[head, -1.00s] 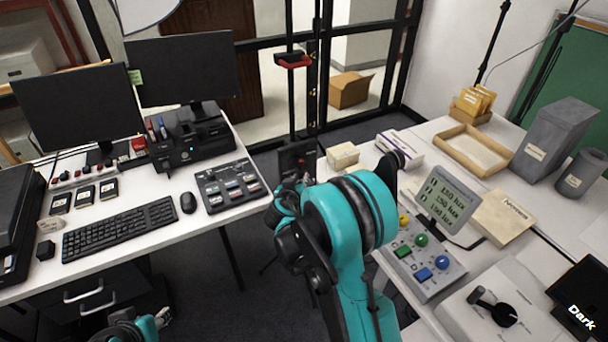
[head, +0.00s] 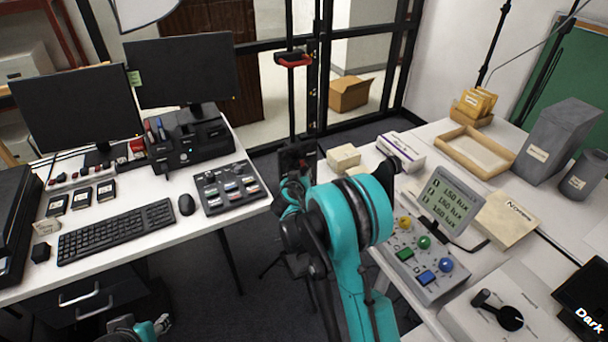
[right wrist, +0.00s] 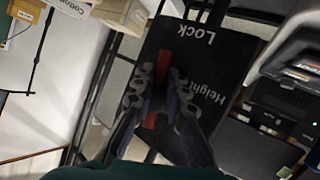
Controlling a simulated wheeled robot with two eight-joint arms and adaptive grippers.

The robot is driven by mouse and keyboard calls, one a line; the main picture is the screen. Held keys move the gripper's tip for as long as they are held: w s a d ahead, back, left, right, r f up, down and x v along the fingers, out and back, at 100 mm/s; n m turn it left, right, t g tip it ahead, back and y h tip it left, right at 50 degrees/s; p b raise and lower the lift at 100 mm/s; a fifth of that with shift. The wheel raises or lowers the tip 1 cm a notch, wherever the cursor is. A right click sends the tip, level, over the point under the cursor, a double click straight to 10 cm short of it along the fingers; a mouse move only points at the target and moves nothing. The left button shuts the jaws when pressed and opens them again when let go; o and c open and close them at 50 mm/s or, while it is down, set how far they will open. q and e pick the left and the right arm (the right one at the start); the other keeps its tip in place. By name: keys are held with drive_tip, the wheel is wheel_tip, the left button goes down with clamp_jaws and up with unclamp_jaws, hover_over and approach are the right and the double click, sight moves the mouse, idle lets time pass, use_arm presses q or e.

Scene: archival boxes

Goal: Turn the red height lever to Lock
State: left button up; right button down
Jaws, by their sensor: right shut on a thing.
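The red height lever (right wrist: 162,66) lies in front of a black plate (right wrist: 222,62) marked "Lock" and "Height", the lettering upside down in the right wrist view. My right gripper (right wrist: 161,88) is shut on the lever; red shows above and below the fingers. In the head view the black plate (head: 297,156) stands between the desks, and my right gripper (head: 295,187) is in front of it, partly hidden by my arm. The lever cannot be made out there. My left gripper (head: 161,324) is low at the bottom left, too small to read.
The left desk holds a keyboard (head: 117,229), mouse (head: 186,204) and button panel (head: 230,187). The right table holds a control box (head: 425,258) with coloured buttons, a lux display (head: 451,203) and a wooden tray (head: 473,165). Both tables flank my right arm.

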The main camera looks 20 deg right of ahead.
drive_tip(key=shift+s+a+m+g+y+p, duration=0.15)
drive_tip(key=shift+m+g+y+p, duration=0.25)
drive_tip(key=shift+m+y+p, duration=0.45)
drive_tip(key=c, duration=1.8)
unclamp_jaws()
drive_tip(key=shift+c, duration=0.2)
drive_tip(key=shift+r+y, duration=0.1)
drive_tip(key=shift+y, duration=0.15)
